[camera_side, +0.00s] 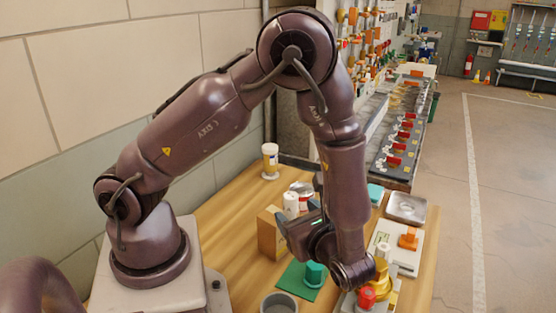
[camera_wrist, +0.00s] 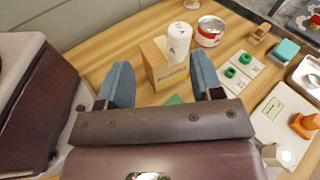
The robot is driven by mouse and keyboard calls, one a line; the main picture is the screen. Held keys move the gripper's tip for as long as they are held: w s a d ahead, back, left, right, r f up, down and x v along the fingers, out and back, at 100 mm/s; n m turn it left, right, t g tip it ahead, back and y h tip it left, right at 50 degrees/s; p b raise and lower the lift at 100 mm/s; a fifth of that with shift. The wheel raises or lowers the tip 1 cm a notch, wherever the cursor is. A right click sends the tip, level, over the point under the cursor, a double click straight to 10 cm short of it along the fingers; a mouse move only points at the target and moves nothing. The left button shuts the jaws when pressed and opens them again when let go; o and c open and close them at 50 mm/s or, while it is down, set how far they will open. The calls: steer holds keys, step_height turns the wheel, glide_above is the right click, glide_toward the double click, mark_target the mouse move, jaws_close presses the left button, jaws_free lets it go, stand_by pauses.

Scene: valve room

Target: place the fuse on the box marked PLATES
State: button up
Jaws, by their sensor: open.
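The white cylinder, which looks like the fuse (camera_side: 291,203), has a dark mark on its side. In the wrist view the fuse (camera_wrist: 180,40) is upright and appears to stand on the cardboard box (camera_wrist: 160,71). The box has a pale label whose print is too small to read surely; it also shows in the side view (camera_side: 269,236). My gripper (camera_wrist: 159,62) is open, with its two blue fingers apart and nothing between them. In the side view my gripper (camera_side: 286,226) is low beside the box, and the wrist partly hides it.
A red-and-white can (camera_wrist: 210,31) stands right of the fuse.

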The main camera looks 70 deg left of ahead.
steer(key=s+d+r+n+t+h, duration=0.1)
steer(key=s+r+n+t+h, duration=0.2)
steer(key=r+n+h, duration=0.4)
steer(key=s+d+r+n+t+h, duration=0.1)
steer(key=s+r+n+t+h, duration=0.2)
steer(key=r+n+h, duration=0.5)
step_height(320, 180, up, 4)
steer(key=shift+s+f+t+h, duration=0.1)
steer(key=shift+s+t+h, duration=0.25)
steer(key=shift+t, duration=0.25)
steer(key=shift+d, duration=0.1)
steer(key=shift+o, duration=0.5)
steer(key=shift+w+f, duration=0.1)
